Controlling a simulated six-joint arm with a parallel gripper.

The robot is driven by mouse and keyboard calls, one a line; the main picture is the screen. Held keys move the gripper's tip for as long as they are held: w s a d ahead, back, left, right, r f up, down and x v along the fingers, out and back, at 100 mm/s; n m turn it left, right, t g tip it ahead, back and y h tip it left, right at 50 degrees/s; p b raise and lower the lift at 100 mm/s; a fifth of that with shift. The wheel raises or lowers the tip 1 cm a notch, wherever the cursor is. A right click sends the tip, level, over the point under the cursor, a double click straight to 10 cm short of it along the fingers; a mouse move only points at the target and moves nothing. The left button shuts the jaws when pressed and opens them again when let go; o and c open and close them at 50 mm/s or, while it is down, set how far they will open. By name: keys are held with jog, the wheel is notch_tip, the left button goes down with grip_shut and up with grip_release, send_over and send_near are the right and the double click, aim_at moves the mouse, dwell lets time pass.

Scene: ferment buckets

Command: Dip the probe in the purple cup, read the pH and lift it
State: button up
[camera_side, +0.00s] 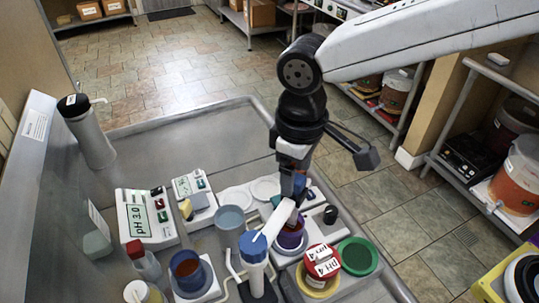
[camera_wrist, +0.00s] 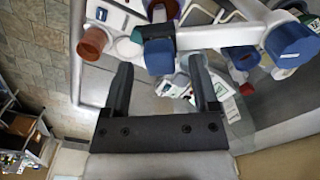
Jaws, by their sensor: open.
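The purple cup (camera_side: 291,239) stands at the front right of the tray in the side view; part of it shows at the top of the wrist view (camera_wrist: 168,7). The blue-bodied probe (camera_wrist: 160,56) sits at the end of a white swing arm (camera_side: 273,220) from a blue-capped stand (camera_side: 253,248), over the purple cup. Whether its tip is in the liquid is hidden. My gripper (camera_wrist: 161,78) is open just behind the probe's blue body, its fingertips on either side of it.
A red lid marked pH 4 (camera_side: 322,261) and a green lid (camera_side: 358,255) are right of the purple cup. A pale blue cup (camera_side: 230,222) and a blue cup with reddish liquid (camera_side: 188,270) stand left.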

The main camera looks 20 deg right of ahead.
jog(key=shift+f, duration=0.7)
grip_shut()
jog(key=shift+r, duration=0.1)
dwell(1.0)
